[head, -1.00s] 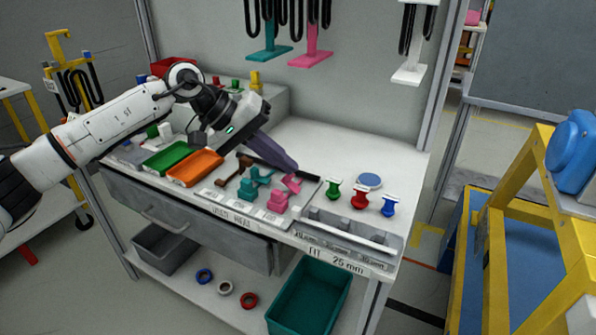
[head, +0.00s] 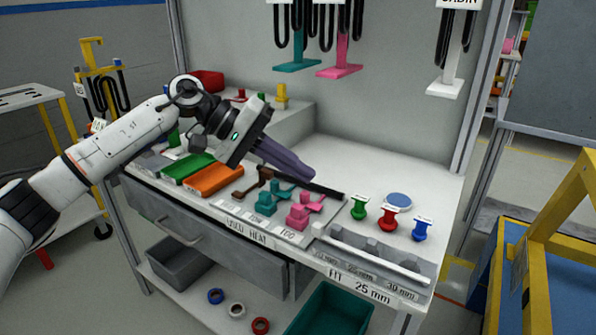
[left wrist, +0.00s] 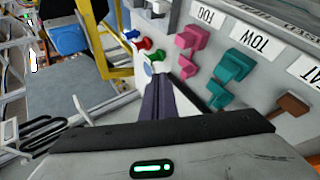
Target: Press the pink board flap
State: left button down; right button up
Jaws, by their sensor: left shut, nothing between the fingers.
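The pink board flap (head: 314,198) sticks out behind its pink block (head: 299,216) on the labelled board at the bench's front. In the left wrist view the pink flap (left wrist: 187,66) lies just right of my fingertips. My left gripper (head: 312,178) is shut and empty, its purple fingers pointing down to the right. Its tips are just above and behind the flap, apparently apart from it. In the left wrist view the left gripper (left wrist: 157,79) shows its fingers together. My right gripper is out of view.
A teal flap piece (head: 270,204) and a brown one (head: 253,184) stand left of the pink one. Green (head: 359,209), red (head: 388,217) and blue (head: 422,229) knobs stand to the right. The bench top (head: 400,170) behind is mostly clear.

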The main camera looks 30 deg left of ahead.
pick_arm(q)
jog(key=shift+r, duration=0.1)
jog(key=p+v, duration=0.1)
jog(key=v, duration=1.1)
jog(key=shift+w+r+p, duration=0.25)
jog(key=shift+w+p, duration=0.15)
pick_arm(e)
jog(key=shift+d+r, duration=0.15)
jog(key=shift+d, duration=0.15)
pick_arm(q)
jog(key=shift+s+f, duration=0.1)
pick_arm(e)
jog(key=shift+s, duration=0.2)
